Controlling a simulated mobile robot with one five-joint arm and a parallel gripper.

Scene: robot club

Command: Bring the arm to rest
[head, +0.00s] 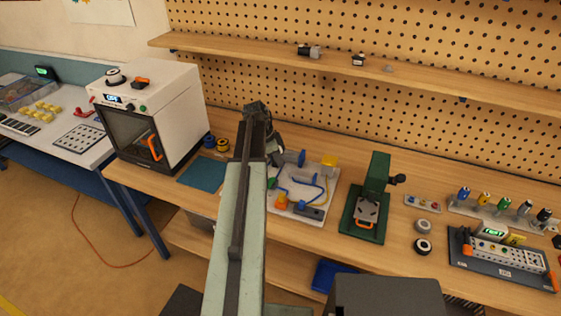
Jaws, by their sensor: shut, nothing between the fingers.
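My arm stretches from the bottom of the head view up over the wooden workbench (330,257). My gripper (260,108) is at the far end of the arm, above the back part of the bench. It is shut and holds nothing. It is small here and the arm's dark links partly cover it. A white board with colored parts and blue tubing (318,212) lies just right of the arm, and the arm hides its left edge.
A white oven-like machine (180,85) stands left of the arm. A green press (374,185) stands to the right, with a tester panel (500,262) farther right. A wooden shelf (420,75) juts from the pegboard behind. A blue bin (328,274) sits below the bench.

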